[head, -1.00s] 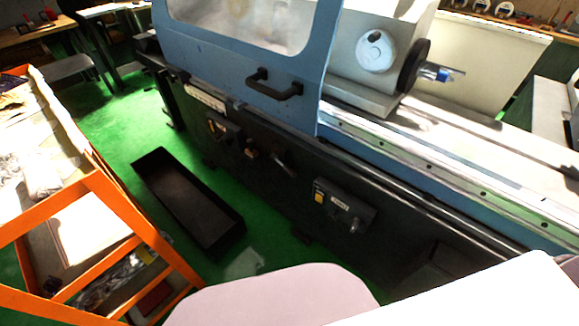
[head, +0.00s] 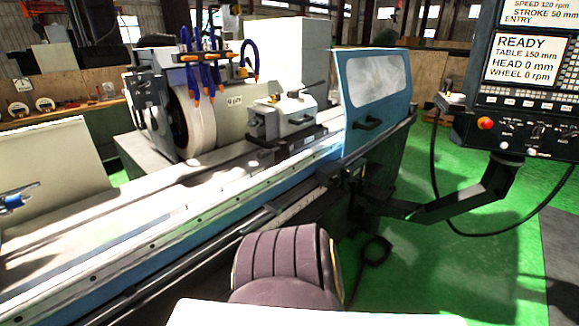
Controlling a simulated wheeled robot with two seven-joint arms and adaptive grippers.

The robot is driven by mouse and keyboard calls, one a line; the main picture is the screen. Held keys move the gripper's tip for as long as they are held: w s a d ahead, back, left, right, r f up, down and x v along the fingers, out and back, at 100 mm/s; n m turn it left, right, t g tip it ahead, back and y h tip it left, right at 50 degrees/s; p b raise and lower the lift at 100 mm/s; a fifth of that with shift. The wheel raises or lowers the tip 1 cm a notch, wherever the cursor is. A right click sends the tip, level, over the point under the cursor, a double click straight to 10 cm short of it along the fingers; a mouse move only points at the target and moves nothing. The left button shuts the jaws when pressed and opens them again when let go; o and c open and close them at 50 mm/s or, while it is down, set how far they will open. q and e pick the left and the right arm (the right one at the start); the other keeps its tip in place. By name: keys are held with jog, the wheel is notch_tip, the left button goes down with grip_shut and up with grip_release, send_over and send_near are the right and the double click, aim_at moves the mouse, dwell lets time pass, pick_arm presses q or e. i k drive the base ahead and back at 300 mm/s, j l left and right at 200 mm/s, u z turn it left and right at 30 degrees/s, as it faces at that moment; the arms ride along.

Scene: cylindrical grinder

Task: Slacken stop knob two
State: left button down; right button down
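The cylindrical grinder's long table (head: 110,245) runs from the lower left towards the right, with a blue front edge and a row of small dark holes. I cannot pick out stop knob two or any stop knob in the head view. The front of the machine below the table is dark, and my own body hides part of it. Neither of my grippers is in view.
A control panel (head: 520,135) with a red button (head: 486,123) hangs at the right on an arm (head: 470,205). The grinding wheel (head: 190,125), tailstock (head: 288,117) and blue guard (head: 370,95) stand along the machine.

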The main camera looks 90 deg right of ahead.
aim_at(335, 182)
jog(key=z, duration=3.25)
jog(key=l, duration=0.25)
jog(key=i+l, duration=0.15)
jog(key=l+u, duration=0.05)
jog(key=l, duration=0.05)
